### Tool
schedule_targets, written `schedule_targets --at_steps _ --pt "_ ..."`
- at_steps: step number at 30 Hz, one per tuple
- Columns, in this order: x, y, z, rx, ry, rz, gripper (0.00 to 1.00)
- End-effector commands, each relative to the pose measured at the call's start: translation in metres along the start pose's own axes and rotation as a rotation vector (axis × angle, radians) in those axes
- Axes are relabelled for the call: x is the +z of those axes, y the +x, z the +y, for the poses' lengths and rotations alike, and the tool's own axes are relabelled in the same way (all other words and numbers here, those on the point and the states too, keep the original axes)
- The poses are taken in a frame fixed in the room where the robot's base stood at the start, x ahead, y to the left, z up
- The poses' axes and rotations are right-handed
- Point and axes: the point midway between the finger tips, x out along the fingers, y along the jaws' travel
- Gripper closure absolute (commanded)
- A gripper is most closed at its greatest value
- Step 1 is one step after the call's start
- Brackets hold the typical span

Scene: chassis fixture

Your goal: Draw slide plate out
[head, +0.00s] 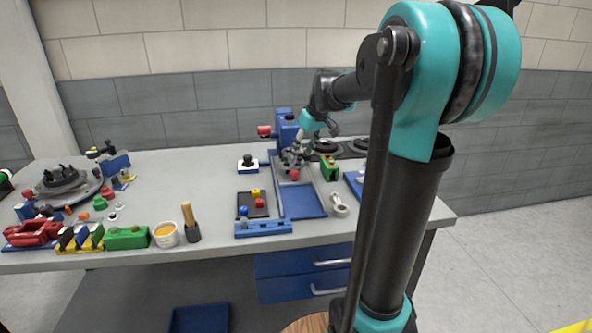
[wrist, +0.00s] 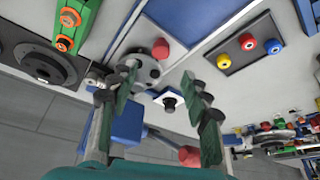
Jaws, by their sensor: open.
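The chassis fixture has a blue upright (head: 287,130) at the back and a flat blue panel (head: 303,203) in front. Between them sits a grey part with a red knob (head: 294,174); I cannot tell for sure which piece is the slide plate. In the wrist view the red knob (wrist: 160,48) sits beside a round grey metal piece (wrist: 147,71), and the blue panel (wrist: 190,18) lies beyond. My gripper (wrist: 158,82) is open, with its two green-padded fingers apart above the fixture. The left finger partly covers the grey piece. Nothing is seen held.
A white block with a black knob (head: 248,164) stands left of the fixture. A dark tray (head: 252,205) with coloured knobs lies left of the panel. A green block (head: 329,168) and dark round parts (head: 358,146) are close on the right. Bare tabletop (head: 190,180) lies farther left.

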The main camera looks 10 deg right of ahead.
Motion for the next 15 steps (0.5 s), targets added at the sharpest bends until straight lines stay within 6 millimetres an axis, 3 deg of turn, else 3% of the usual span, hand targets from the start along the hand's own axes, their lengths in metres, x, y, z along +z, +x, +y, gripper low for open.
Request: schedule_targets --at_steps 9,15 --pt "0.0 0.063 0.0 0.0 -0.001 -0.001 0.52" --pt "0.0 0.088 0.0 0.0 0.0 -0.001 0.52"
